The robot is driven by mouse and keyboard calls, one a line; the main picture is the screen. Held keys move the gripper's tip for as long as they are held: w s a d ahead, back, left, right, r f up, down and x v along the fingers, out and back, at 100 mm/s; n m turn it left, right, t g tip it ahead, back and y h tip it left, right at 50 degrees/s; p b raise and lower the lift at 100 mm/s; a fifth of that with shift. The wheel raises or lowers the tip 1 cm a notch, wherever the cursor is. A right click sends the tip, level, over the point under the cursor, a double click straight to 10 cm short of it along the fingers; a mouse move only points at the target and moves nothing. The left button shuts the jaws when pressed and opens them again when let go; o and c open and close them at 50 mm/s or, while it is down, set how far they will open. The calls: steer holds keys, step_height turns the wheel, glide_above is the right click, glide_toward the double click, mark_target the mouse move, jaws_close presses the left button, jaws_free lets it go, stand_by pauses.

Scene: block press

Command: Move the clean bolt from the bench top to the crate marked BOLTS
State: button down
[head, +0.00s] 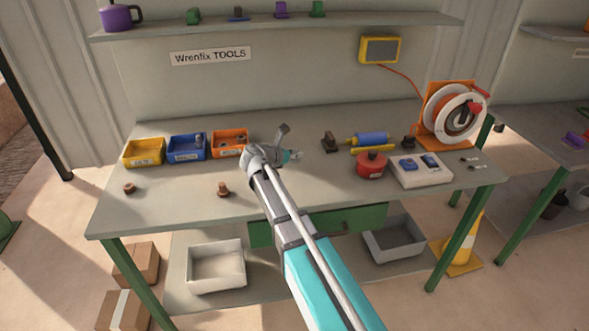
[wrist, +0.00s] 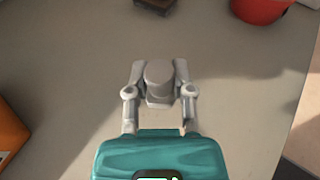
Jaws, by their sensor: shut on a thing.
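My gripper (wrist: 159,82) is shut on a grey, bolt-like piece (wrist: 159,74) with a broad rounded head, seen from above between the two fingers. In the head view my gripper (head: 291,155) is over the middle of the bench top (head: 180,210), right of the orange crate; the held piece is hard to make out there. Three small crates stand in a row at the back left: yellow (head: 143,159), blue (head: 184,154) and orange (head: 229,149). Their labels are too small to read. Grey pieces show in the blue crate and small pieces in the orange one.
A brown bolt (head: 223,189) and a brown nut-like piece (head: 129,188) lie on the front left. A red pot (head: 371,167), a white switch box (head: 421,172), a blue-and-yellow tool (head: 370,139) and a cable reel (head: 455,112) occupy the right. The front left is mostly clear.

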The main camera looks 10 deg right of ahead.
mark_target(294, 170)
steer(key=shift+w+f+b, duration=0.4)
steer(key=shift+w+f, duration=0.15)
steer(key=shift+f, duration=0.1)
steer(key=shift+w+d+f+b, duration=0.1)
steer(key=shift+w+f+b, duration=0.25)
steer(key=shift+f+b, duration=1.65)
steer(key=shift+f, duration=0.1)
steer(key=shift+c, duration=2.4)
jaws_free()
